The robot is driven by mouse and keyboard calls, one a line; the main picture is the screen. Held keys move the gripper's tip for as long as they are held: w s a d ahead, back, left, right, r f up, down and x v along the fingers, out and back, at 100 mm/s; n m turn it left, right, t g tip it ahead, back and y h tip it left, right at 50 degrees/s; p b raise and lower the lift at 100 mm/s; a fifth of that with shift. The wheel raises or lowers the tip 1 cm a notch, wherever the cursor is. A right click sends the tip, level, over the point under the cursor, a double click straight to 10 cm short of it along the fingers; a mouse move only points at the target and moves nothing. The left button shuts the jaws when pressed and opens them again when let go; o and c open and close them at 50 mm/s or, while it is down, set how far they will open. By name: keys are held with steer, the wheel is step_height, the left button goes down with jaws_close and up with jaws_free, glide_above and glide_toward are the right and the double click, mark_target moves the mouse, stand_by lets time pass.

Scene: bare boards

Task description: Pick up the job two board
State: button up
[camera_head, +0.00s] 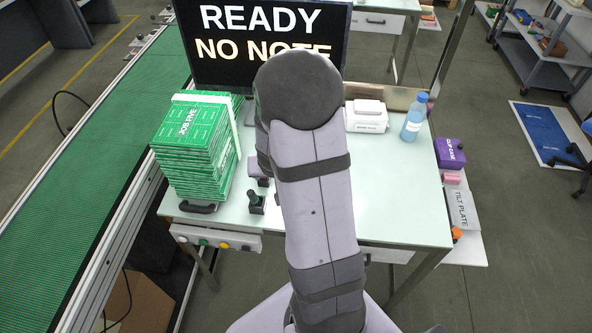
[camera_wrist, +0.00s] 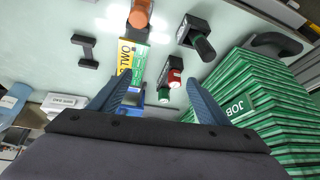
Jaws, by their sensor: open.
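In the wrist view a board (camera_wrist: 138,57) lies on the pale table, with a yellow label reading "TWO" and a green part beside it. My gripper (camera_wrist: 155,83) is open, with its two blue fingers spread wide and nothing seen between their tips. The board lies beyond the fingertips, a little left of the middle between them. Its near end is partly hidden among small blue and white parts. In the head view my arm covers the middle of the table, and both the board and my fingers are hidden.
A tall stack of green boards (camera_head: 194,150), topped by "JOB FIVE", stands left; it rises close by the right finger. An orange part (camera_wrist: 141,12), black fixtures (camera_wrist: 86,48) and a red-topped part (camera_wrist: 174,77) surround the board. A bottle (camera_head: 413,118) and white box (camera_head: 366,118) stand right.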

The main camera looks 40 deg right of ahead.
steer(key=shift+m+g+h, duration=0.3)
steer(key=shift+m+h, duration=0.4)
steer(key=shift+m, duration=0.2)
steer(key=shift+s+d+f+b, duration=0.1)
steer(key=shift+d+f+b, duration=0.1)
steer(key=shift+d+f, duration=0.65)
steer(key=shift+s+d+f+b, duration=0.15)
steer(key=shift+d+f, duration=0.15)
steer(key=shift+d, duration=0.95)
steer(key=shift+s+d+f+b, duration=0.1)
steer(key=shift+d+f+b, duration=0.1)
steer(key=shift+d+f, duration=0.65)
steer(key=shift+w+d+r+b+x, duration=0.1)
steer(key=shift+b+x, duration=0.2)
steer(key=shift+x, duration=0.5)
steer(key=shift+w+d+r+b+x, duration=0.15)
steer(key=shift+b+x, duration=0.1)
steer(key=shift+x, duration=0.55)
steer(key=shift+w+d+b+x, duration=0.1)
steer(key=shift+b+x, duration=0.2)
steer(key=shift+x, duration=0.55)
steer(key=shift+f, duration=0.2)
steer(key=c, duration=1.2)
